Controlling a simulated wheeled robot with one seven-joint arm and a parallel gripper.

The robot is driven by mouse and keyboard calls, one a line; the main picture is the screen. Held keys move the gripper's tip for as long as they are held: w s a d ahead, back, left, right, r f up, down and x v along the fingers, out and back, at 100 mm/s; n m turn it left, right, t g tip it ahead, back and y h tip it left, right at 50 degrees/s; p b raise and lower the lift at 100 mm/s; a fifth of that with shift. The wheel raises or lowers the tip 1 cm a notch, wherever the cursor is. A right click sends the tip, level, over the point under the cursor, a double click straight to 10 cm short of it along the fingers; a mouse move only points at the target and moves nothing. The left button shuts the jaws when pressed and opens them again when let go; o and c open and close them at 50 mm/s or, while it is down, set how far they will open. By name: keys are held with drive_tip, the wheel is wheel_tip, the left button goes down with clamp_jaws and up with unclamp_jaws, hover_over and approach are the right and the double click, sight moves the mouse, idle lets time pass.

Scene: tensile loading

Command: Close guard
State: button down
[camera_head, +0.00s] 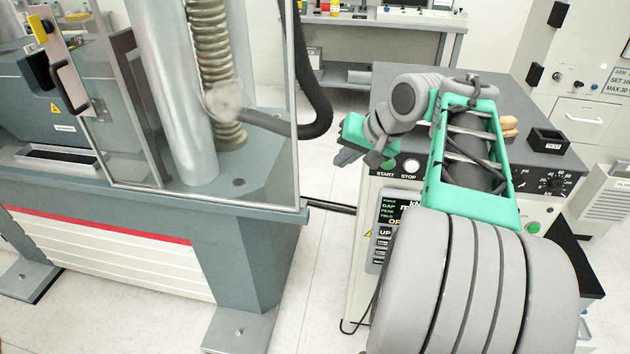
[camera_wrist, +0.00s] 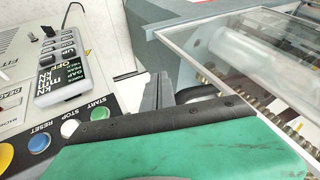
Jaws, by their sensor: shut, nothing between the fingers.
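The guard is a clear panel in a thin metal frame (camera_head: 200,196) across the front of the testing machine at left in the head view. A black handle (camera_head: 68,88) sits at its left side, near a yellow block. I cannot tell whether the guard meets the machine there. Its clear panel also fills the upper right of the wrist view (camera_wrist: 240,75). My gripper (camera_head: 345,156) is shut and empty, right of the guard's right edge and apart from it, in front of the control console. Its dark fingers show in the wrist view (camera_wrist: 160,92).
The control console (camera_head: 400,165) has START and STOP buttons and a display, close to my gripper. A black hose (camera_head: 318,100) curves behind the guard's right edge. Floor shows between machine and console.

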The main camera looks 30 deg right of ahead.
drive_tip(key=w+a+f, duration=0.5)
drive_tip(key=w+f, duration=0.2)
drive_tip(key=w, duration=0.1)
drive_tip(key=shift+f+b, duration=0.3)
